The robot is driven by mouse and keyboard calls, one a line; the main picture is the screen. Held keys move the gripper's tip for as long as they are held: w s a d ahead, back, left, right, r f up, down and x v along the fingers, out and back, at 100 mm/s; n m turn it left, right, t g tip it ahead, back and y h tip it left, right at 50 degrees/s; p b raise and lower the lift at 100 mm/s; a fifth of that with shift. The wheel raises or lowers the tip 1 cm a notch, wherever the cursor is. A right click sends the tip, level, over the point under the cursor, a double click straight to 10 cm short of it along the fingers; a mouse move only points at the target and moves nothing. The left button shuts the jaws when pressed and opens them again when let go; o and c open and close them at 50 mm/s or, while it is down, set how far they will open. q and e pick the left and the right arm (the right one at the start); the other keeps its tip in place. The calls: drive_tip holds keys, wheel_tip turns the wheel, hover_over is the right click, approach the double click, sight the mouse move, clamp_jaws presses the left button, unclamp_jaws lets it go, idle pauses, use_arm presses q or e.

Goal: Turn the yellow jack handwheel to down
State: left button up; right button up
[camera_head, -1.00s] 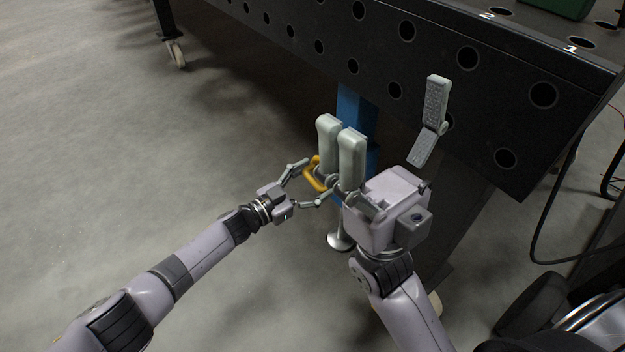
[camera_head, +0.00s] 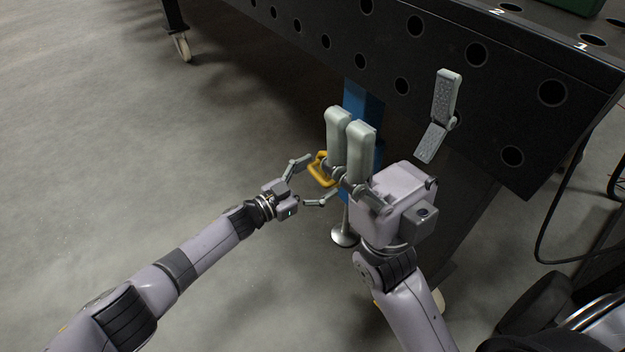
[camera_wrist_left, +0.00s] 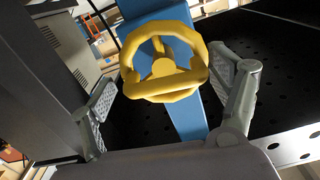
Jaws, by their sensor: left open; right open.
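The yellow jack handwheel (camera_head: 319,170) is on the blue jack leg (camera_head: 362,100) under the black table's edge, partly hidden by my right gripper in the head view. In the left wrist view the handwheel (camera_wrist_left: 164,66) shows whole, in front of the blue leg (camera_wrist_left: 189,113). My left gripper (camera_head: 316,180) is open, its fingers on either side of the wheel and apart from it. In its wrist view the open left fingers (camera_wrist_left: 170,95) flank the wheel with gaps on both sides. My right gripper (camera_head: 398,133) is open and empty, in front of the leg and table side.
The black perforated table (camera_head: 300,35) fills the top, with a green object (camera_head: 577,5) on it. The jack's round metal foot (camera_head: 344,237) stands on the floor. Cables (camera_head: 541,235) hang at the right. Floor at the left is open.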

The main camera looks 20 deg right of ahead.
use_arm(q)
drive_tip(key=v, duration=1.1)
drive_tip(key=shift+s+a, duration=0.2)
drive_tip(key=shift+a, duration=0.05)
drive_tip(key=shift+r, duration=0.15)
